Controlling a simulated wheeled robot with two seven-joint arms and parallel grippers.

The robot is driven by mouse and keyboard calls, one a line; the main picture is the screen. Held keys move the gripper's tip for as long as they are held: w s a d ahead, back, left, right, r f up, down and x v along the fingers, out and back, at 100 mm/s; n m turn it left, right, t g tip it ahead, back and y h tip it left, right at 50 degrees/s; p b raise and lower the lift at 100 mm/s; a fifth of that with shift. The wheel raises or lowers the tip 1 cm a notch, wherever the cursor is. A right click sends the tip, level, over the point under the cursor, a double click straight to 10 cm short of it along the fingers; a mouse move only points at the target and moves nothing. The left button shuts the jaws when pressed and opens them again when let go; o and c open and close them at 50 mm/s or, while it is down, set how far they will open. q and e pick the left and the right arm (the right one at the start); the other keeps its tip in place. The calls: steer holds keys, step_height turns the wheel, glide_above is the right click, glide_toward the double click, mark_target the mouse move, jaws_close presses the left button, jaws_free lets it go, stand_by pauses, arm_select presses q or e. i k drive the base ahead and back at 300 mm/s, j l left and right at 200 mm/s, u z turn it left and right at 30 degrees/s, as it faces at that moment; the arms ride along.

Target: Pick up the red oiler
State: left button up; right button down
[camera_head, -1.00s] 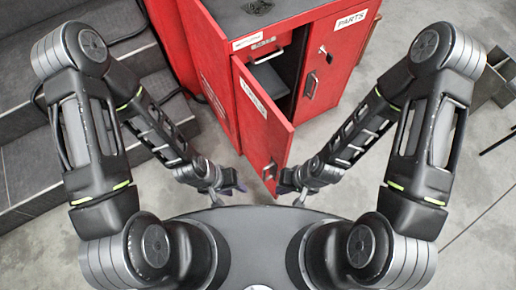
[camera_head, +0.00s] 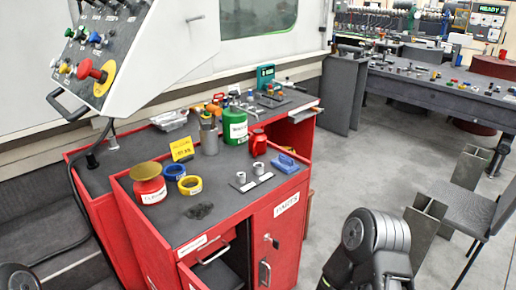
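Two red containers stand on the dark top of the red cabinet (camera_head: 283,215). One is a small red can (camera_head: 257,138) at the back right, beside a green can. The other is a larger red tub (camera_head: 150,190) with a tan lid and a white label at the front left. I cannot tell for sure which one is the oiler, though the small can looks closer to it. Both stand upright and nothing touches them. Neither of my grippers is in view; only upper parts of my arms show along the bottom edge.
A green can (camera_head: 235,126), a grey bottle (camera_head: 209,139), a yellow sign (camera_head: 182,149), tape rolls (camera_head: 190,186), and a blue-handled item (camera_head: 285,162) share the top. A control panel (camera_head: 110,55) overhangs the left.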

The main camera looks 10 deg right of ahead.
mark_target(257, 141)
steer(key=z, duration=0.4)
steer(key=i+l+z, duration=0.1)
steer(key=l+z, duration=0.2)
steer(key=i+l+z, duration=0.75)
steer(key=i+j+u, duration=0.2)
steer(key=i, duration=0.5)
steer(key=i+j+u, duration=0.15)
steer(key=i, duration=0.5)
